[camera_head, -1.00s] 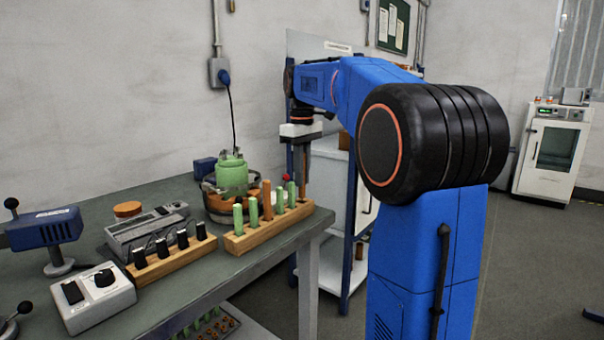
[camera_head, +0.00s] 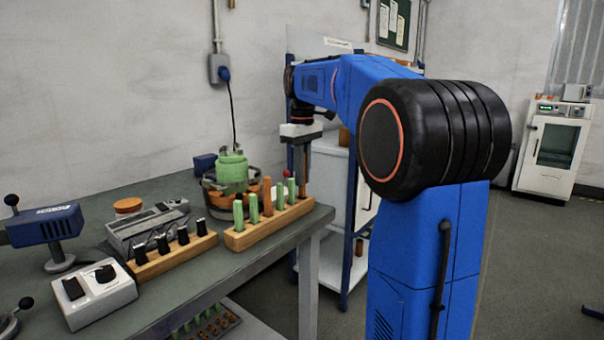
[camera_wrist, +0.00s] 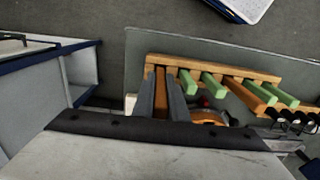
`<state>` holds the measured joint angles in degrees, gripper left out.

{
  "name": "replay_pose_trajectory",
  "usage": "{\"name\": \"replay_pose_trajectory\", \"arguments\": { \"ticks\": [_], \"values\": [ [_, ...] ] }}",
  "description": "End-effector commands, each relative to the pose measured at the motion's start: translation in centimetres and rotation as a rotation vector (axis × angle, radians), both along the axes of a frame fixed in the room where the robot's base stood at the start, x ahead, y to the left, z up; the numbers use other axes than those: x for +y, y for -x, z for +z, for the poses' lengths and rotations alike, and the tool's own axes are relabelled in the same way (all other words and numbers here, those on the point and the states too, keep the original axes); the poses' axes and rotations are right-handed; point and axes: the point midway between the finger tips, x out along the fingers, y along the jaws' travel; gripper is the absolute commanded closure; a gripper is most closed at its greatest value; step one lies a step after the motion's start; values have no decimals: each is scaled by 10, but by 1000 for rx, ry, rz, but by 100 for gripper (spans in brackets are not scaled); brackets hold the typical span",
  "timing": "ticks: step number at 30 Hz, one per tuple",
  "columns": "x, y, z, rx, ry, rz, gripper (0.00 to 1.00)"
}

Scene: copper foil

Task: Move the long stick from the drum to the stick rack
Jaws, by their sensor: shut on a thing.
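The wooden stick rack (camera_head: 262,236) lies near the right end of the workbench, with several green and brown sticks upright in it. My gripper (camera_head: 303,178) points down over the rack's right end. It is shut on a long brown stick (camera_wrist: 160,80), held upright between the two grey fingers in the wrist view. The stick is at the rack's end, which is the left end in the wrist view; I cannot tell whether its foot is in a hole. A green round-topped vessel (camera_head: 232,172) in a round holder stands behind the rack; whether it is the drum is unclear.
A second wooden rack (camera_head: 175,254) with black-topped items lies left of the stick rack. A grey device (camera_head: 146,230), a control box (camera_head: 93,294) and a blue device (camera_head: 46,228) stand further left. A white and blue shelf unit (camera_head: 336,190) is just right of the bench.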

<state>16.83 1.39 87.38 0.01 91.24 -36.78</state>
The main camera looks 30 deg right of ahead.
Motion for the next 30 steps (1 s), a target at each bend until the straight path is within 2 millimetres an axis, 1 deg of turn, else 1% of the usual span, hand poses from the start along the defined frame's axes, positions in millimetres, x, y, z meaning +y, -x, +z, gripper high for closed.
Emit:
{"name": "replay_pose_trajectory", "arguments": {
  "ticks": [14, 30],
  "values": [
    [0, 0, -1, 0, 0, 0, 100],
    [0, 0, -13, 0, 0, 0, 100]
  ]
}}
